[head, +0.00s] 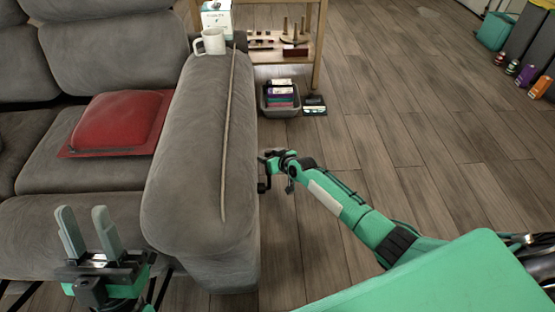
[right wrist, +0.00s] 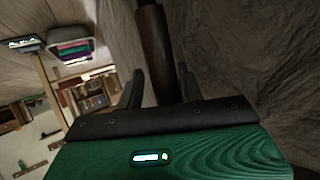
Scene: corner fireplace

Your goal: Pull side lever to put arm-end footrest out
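The grey sofa (head: 60,172) fills the left of the head view, its wide padded arm (head: 182,150) end-on to me. My right gripper (head: 264,172) is low beside the outer side of that arm; its fingers are small and dark there. In the right wrist view, a brown rod with a dark upper part, seemingly the side lever (right wrist: 156,50), stands between the two fingers of the right gripper (right wrist: 160,82). The fingers look close on both sides; I cannot tell if they grip it. My left gripper (head: 84,230) is open and empty before the sofa front. No extended footrest shows.
A white mug (head: 210,42) stands at the far end of the sofa arm, and a thin stick (head: 228,140) lies along it. A red cushion (head: 115,120) is on the seat. A grey bin (head: 280,99) stands beyond my right gripper.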

